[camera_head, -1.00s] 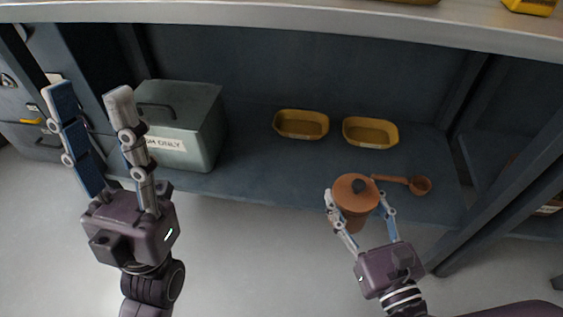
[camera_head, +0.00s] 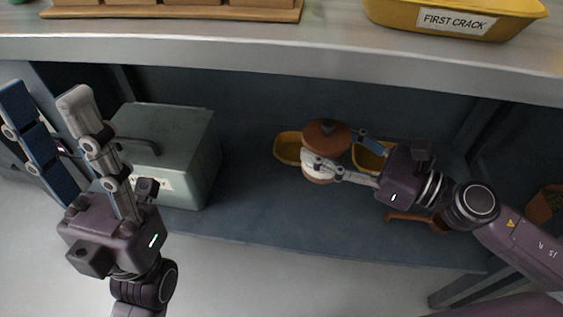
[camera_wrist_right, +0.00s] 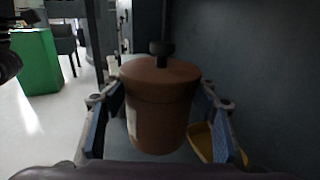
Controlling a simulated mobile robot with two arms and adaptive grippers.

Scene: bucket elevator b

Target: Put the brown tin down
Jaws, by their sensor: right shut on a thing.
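The brown tin (camera_head: 326,133), with a round lid and a dark knob, is held by my right gripper (camera_head: 336,156) above the lower shelf (camera_head: 262,215). In the right wrist view the tin (camera_wrist_right: 160,110) stands upright between the two fingers of the gripper (camera_wrist_right: 160,118), one on each side. A pale label shows at its left edge. In the head view the tin covers part of the shelf and the yellow trays behind it. I cannot tell its exact height over the shelf. My left gripper (camera_head: 45,98) is open and empty, in front of the grey-green box.
The grey-green lidded box (camera_head: 185,150) stands on the shelf's left. A brown scoop (camera_head: 408,217) lies under my right arm. The upper counter edge (camera_head: 250,55) overhangs; shelf between box and tin is clear.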

